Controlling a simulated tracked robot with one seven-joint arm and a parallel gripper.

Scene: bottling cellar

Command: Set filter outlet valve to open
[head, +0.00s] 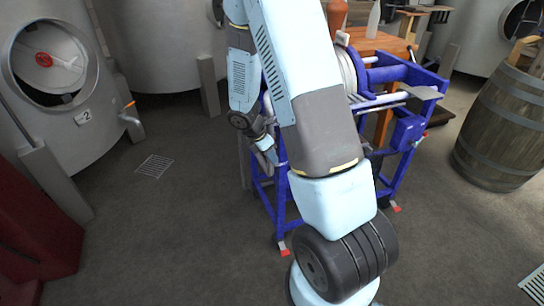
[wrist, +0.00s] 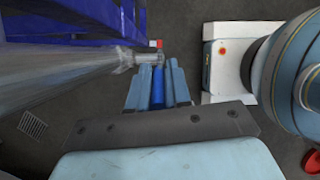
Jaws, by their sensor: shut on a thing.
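In the wrist view my gripper (wrist: 159,68) is shut on a blue valve handle (wrist: 157,92), which lies between its two light-blue fingers. A grey metal fitting (wrist: 124,60) sits just left of the fingertips, close to the blue frame. I take it to be the filter outlet valve; whether it is open or shut I cannot tell. In the head view the blue-framed filter cart (head: 426,92) stands behind my arm, with pale round plates (head: 346,68) on it. My arm hides much of the cart, and the valve cannot be made out there.
A steel tank with an open round hatch (head: 88,75) and an orange-handled tap (head: 130,112) stands at left. A wooden barrel (head: 500,130) stands at right. A wooden table (head: 375,42) is behind the cart. The floor left of the cart is clear, with a flat drain grate (head: 154,165).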

